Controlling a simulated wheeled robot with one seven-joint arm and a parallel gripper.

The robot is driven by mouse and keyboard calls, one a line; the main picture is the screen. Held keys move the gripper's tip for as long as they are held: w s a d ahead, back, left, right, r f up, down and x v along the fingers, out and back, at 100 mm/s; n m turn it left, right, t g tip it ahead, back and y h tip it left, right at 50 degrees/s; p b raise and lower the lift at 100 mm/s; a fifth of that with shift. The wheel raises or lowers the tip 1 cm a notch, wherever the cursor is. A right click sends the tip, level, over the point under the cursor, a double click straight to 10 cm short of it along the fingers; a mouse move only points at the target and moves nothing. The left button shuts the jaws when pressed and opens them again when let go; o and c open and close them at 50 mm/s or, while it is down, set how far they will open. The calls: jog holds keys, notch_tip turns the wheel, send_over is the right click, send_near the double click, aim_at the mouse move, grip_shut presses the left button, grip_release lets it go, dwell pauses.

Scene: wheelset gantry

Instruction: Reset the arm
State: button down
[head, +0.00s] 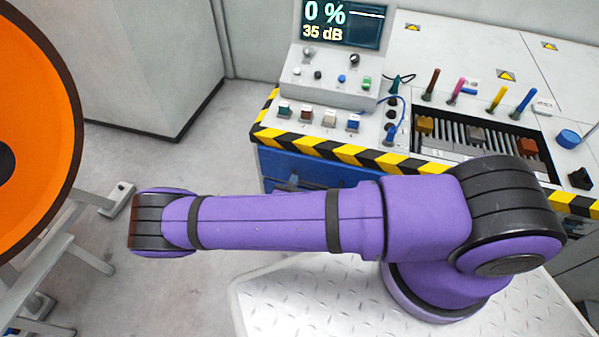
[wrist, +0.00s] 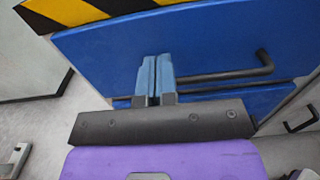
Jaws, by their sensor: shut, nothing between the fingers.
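My purple arm stretches leftward across the head view, its far visible joint over the floor between the console and the orange wheel. My gripper is hidden in the head view. In the wrist view my gripper (wrist: 156,78) shows two blue-grey fingers closed together with nothing between them. Beyond the fingers is the blue drawer front (wrist: 220,40) with a dark bar handle (wrist: 225,75) just right of the fingertips. I cannot tell whether the fingers touch the drawer front.
The console (head: 330,95) has a screen reading 0 % and 35 dB, with knobs and buttons. A yellow-black striped edge (head: 340,150) runs along the bench above the blue drawers. A large orange wheel (head: 50,110) stands at left. Grey floor (head: 200,285) lies open below my arm.

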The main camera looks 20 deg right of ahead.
jog(key=v, duration=0.7)
jog(key=shift+r, duration=0.1)
jog(key=w+d+r+m+g+y, duration=0.1)
jog(key=d+r+m+g, duration=0.2)
jog(key=r+m+g, duration=1)
jog(key=w+d+r+m+g, duration=0.1)
jog(key=d+r+m+g, duration=0.3)
jog(key=r, duration=1.9)
jog(key=s+d+r+m+t+y, duration=0.1)
jog(key=s+d+r+m+y, duration=0.25)
jog(key=r, duration=0.45)
jog(key=s+d+r+m+t+y, duration=0.25)
jog(key=s+r+m, duration=0.2)
jog(key=r, duration=0.45)
jog(key=s+d+r+m+t+y, duration=0.2)
jog(key=s+r+m+t+y, duration=0.1)
jog(key=s+r, duration=0.6)
jog(key=s+t, duration=0.1)
jog(key=s, duration=0.2)
jog(key=shift+s+d+m+y, duration=0.15)
jog(key=shift+s+m+y, duration=0.15)
jog(key=shift+s, duration=0.05)
